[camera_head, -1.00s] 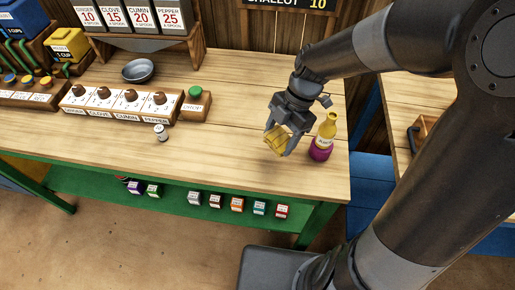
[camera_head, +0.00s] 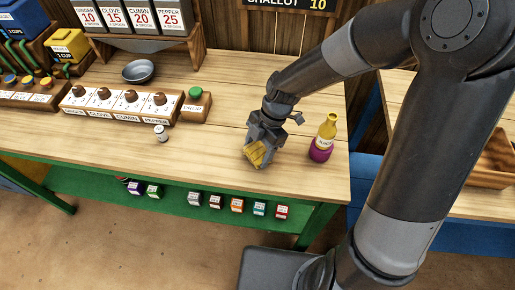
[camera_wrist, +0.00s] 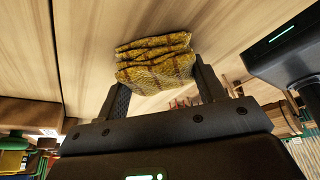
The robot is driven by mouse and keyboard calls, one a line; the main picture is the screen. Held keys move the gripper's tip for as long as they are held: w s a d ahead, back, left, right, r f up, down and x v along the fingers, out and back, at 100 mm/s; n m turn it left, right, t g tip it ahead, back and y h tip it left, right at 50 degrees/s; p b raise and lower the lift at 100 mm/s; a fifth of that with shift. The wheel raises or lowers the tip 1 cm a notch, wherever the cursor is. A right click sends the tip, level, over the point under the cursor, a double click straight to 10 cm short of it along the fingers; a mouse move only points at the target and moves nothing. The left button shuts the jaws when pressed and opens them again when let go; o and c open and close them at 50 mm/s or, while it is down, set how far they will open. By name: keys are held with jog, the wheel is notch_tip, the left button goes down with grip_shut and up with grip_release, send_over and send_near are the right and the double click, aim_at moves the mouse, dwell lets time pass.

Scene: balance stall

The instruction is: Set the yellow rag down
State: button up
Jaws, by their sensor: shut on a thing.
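The yellow rag (camera_head: 259,153) is folded into a bunched, layered bundle. It also shows in the wrist view (camera_wrist: 155,62), between the two fingers, with wood planks behind it. My gripper (camera_head: 262,148) is shut on the rag, over the right part of the wooden counter (camera_head: 205,160). In the wrist view my gripper (camera_wrist: 160,85) has a finger on each side of the rag. I cannot tell whether the rag touches the counter top.
A yellow bottle (camera_head: 326,130) with a magenta base stands right of my gripper. Counter between jar and gripper is clear.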

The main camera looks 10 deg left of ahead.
jog(key=shift+f, duration=0.15)
jog(key=o, duration=1)
jog(key=v, duration=1.2)
jog(key=shift+s+d+r+m+t+h, duration=0.55)
jog(key=shift+s+d+r+m+t, duration=1.2)
jog(key=shift+d+m, duration=2.05)
jog(key=shift+s+d+r+m+t+h, duration=0.5)
jog(key=shift+s+d+r+m+t, duration=1.3)
jog(key=shift+m, duration=3.4)
jog(key=shift+s+d+r+m+t+h, duration=0.7)
jog(key=shift+s+d+r+m, duration=1.9)
jog(key=shift+d+m, duration=1.55)
jog(key=shift+a+m, duration=0.35)
jog(key=shift+a, duration=0.05)
